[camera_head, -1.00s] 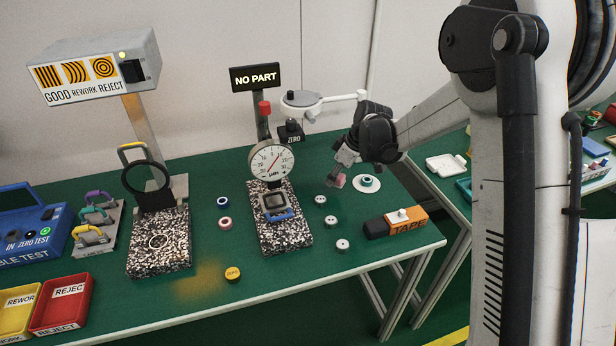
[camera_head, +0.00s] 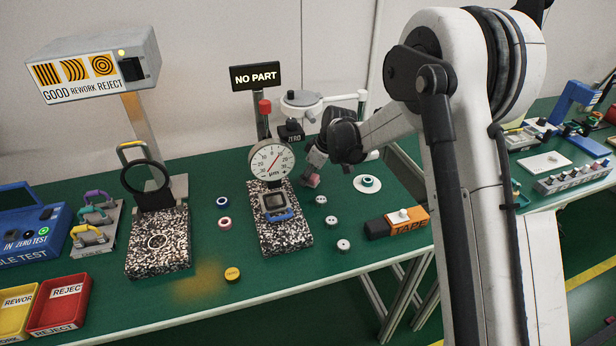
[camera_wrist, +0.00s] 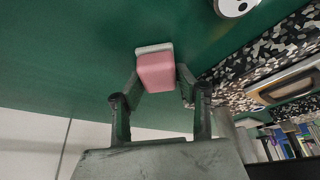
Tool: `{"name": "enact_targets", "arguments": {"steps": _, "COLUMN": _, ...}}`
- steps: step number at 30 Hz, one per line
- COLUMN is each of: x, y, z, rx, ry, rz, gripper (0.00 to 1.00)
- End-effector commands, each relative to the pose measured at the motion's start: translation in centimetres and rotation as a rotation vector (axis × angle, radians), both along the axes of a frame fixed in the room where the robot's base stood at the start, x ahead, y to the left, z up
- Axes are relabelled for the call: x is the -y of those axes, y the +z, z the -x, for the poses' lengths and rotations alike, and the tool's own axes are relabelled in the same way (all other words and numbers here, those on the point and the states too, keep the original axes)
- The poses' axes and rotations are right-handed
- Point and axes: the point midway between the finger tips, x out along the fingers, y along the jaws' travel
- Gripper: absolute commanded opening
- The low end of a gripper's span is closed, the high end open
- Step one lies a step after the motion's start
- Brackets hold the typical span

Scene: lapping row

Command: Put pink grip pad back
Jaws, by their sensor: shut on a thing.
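The pink grip pad (camera_wrist: 156,72) is a small pink block with a pale backing on its far side. My gripper (camera_wrist: 156,88) is shut on it, with one finger on each side. In the head view my gripper (camera_head: 311,172) hangs behind the right side of the dial gauge stand, and the pink pad (camera_head: 312,181) shows at its tip, close above the green table. I cannot tell whether the pad touches the table.
The dial gauge (camera_head: 271,160) on its speckled base (camera_head: 284,235) stands just left of my gripper. A white dish with a teal ring (camera_head: 368,184) lies to the right. Several small round parts (camera_head: 321,200) and an orange tape box (camera_head: 408,221) lie nearer the front.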

Motion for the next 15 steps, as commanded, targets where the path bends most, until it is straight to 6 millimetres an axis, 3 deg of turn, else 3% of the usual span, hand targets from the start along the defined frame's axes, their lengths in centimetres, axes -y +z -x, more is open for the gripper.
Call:
{"name": "enact_targets", "arguments": {"steps": 8, "x": 0.02, "y": -0.31, "z": 0.02, "rx": 0.0, "ry": 0.0, "rz": 0.0, "gripper": 0.03}}
{"name": "enact_targets", "arguments": {"steps": 9, "x": 0.03, "y": -0.35, "z": 0.01, "rx": 0.0, "ry": 0.0, "rz": 0.0, "gripper": 0.33}}
{"name": "enact_targets", "arguments": {"steps": 13, "x": 0.02, "y": -0.24, "z": 0.02, "rx": 0.0, "ry": 0.0, "rz": 0.0, "gripper": 0.5}}
{"name": "enact_targets", "arguments": {"steps": 15, "x": 0.03, "y": -0.23, "z": 0.02, "rx": 0.0, "ry": 0.0, "rz": 0.0, "gripper": 0.51}}
